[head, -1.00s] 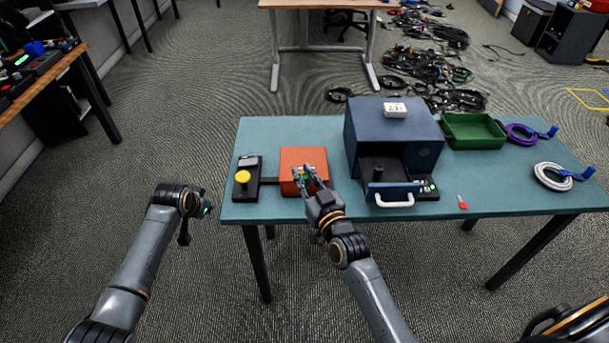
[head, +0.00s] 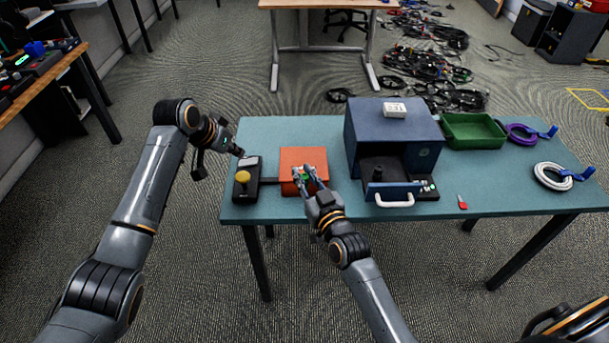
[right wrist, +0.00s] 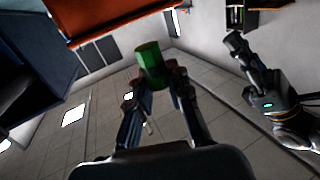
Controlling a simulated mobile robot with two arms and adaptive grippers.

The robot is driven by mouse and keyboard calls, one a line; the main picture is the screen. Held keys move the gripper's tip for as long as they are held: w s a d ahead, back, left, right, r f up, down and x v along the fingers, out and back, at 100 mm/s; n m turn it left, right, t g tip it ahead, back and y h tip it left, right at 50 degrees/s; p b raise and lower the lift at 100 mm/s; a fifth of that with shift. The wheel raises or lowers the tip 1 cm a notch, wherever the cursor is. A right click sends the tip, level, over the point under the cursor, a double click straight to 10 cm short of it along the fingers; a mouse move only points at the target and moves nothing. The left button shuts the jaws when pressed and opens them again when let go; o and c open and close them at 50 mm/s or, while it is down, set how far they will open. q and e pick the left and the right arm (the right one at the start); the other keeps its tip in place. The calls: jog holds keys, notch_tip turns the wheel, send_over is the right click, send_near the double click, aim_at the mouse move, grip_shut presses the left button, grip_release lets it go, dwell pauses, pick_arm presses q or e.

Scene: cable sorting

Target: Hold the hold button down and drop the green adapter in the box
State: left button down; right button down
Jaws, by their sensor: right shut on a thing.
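The yellow hold button (head: 243,177) sits on a black base at the table's left end. A dark bar joins that base to the orange box (head: 290,158), whose top looks closed. My right gripper (head: 304,174) is shut on the green adapter (right wrist: 153,63) and appears over the front part of the box. The adapter shows only as a small green patch in the head view (head: 303,177), mostly covered by the fingers. My left gripper (head: 238,151) is near the back of the button base, apart from the yellow button. Its fingers look together, with nothing visible between them.
A blue cabinet (head: 393,133) with an open drawer (head: 392,190) stands right of the box. A green tray (head: 473,131), a purple cable (head: 520,134), a white cable (head: 552,177) and a red item (head: 462,202) lie further right. The table's front right is mostly clear.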

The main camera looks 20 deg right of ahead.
aim_at(240, 178)
pick_arm(q)
jog(key=shift+s+f, duration=0.1)
jog(key=shift+f, duration=5.1)
pick_arm(e)
jog(key=w+d+r, duration=0.4)
jog(key=w+r, duration=0.4)
jog(key=w, duration=0.2)
jog(key=shift+d+f, duration=0.2)
jog(key=shift+f, duration=1.2)
jog(key=shift+d+f, duration=0.15)
jog(key=shift+f, duration=1.25)
pick_arm(q)
jog(key=shift+r, duration=0.1)
pick_arm(e)
jog(key=c, duration=1.2)
grip_release()
